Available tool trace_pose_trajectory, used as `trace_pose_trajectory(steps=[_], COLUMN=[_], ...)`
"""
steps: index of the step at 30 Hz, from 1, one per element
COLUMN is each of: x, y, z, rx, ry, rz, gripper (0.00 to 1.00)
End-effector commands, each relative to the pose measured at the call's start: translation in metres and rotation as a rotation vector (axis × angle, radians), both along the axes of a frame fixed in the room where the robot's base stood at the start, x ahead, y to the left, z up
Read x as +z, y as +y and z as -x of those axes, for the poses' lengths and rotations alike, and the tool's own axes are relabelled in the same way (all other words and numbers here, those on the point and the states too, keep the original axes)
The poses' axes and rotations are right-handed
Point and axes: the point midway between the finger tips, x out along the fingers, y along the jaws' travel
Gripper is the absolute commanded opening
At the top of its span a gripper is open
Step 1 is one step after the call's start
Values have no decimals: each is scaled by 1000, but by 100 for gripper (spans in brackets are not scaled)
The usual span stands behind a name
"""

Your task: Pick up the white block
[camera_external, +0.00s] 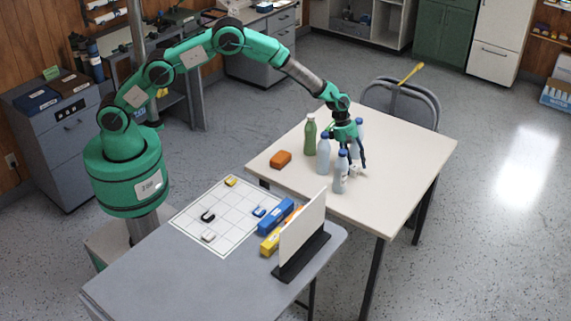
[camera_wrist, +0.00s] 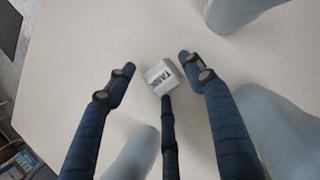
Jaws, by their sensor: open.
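A small white block (camera_wrist: 162,76) with dark lettering lies on the pale table top in the wrist view. In the external view, a small white shape (camera_external: 357,170) by the bottles appears to be this block, partly hidden. My gripper (camera_external: 357,160) is low over the table among the bottles, its dark blue fingers pointing down. In the wrist view my gripper (camera_wrist: 158,68) is open, with one finger left of the block, one right, and one just below it in the picture. The finger below is very near the block; I cannot tell if it touches.
Pale blue bottles (camera_external: 341,175) crowd my gripper; they also show in the wrist view (camera_wrist: 278,125). A white panel (camera_external: 303,228) and gridded sheet (camera_external: 230,218) with small items occupy the grey table. The pale table's right side is clear.

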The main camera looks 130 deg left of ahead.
Motion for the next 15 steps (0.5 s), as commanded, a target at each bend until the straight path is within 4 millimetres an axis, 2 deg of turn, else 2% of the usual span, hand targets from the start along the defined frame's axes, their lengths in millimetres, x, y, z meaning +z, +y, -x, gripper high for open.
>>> trace_pose_trajectory(steps=[7,15], x=[0,0], y=[0,0], z=[0,0], rx=[0,0], ry=[0,0], rz=[0,0], gripper=[53,0])
